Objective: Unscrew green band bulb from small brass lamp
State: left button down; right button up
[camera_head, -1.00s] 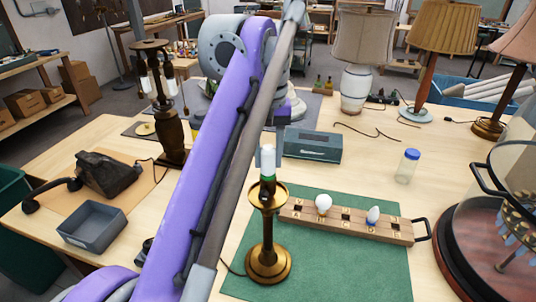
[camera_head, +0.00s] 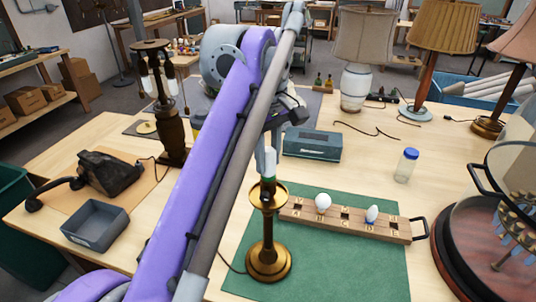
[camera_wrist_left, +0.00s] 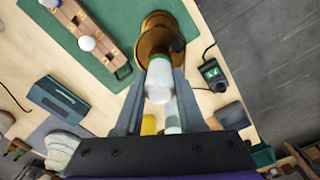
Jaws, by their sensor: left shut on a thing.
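The small brass lamp (camera_head: 268,262) stands upright on the green mat (camera_head: 335,285); it also shows in the wrist view (camera_wrist_left: 154,42). The white bulb with a green band (camera_head: 269,160) is upright at the lamp's top. In the wrist view the bulb (camera_wrist_left: 158,86) lies between my left fingers, its green band at the lamp end. My left gripper (camera_wrist_left: 163,76) is shut on this bulb from above. In the head view my arm partly hides the gripper. The bulb's thread inside the socket is hidden. My right gripper is not in view.
A grey-green box (camera_head: 312,146) stands behind. A clear jar (camera_head: 406,166) and a glass-walled round case (camera_head: 500,240) are at right. A grey tray (camera_head: 95,226) is at left.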

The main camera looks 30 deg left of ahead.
pick_arm(q)
jog(key=n, duration=0.2)
jog(key=shift+s+r+n+p, duration=0.1)
jog(key=shift+n+p, duration=0.2)
jog(key=n, duration=0.4)
jog(key=shift+p, duration=0.3)
jog(key=shift+n, duration=0.7)
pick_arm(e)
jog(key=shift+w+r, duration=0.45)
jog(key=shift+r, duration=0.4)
pick_arm(q)
jog(key=n, duration=0.3)
jog(key=n+p, duration=0.1)
jog(key=n, duration=0.4)
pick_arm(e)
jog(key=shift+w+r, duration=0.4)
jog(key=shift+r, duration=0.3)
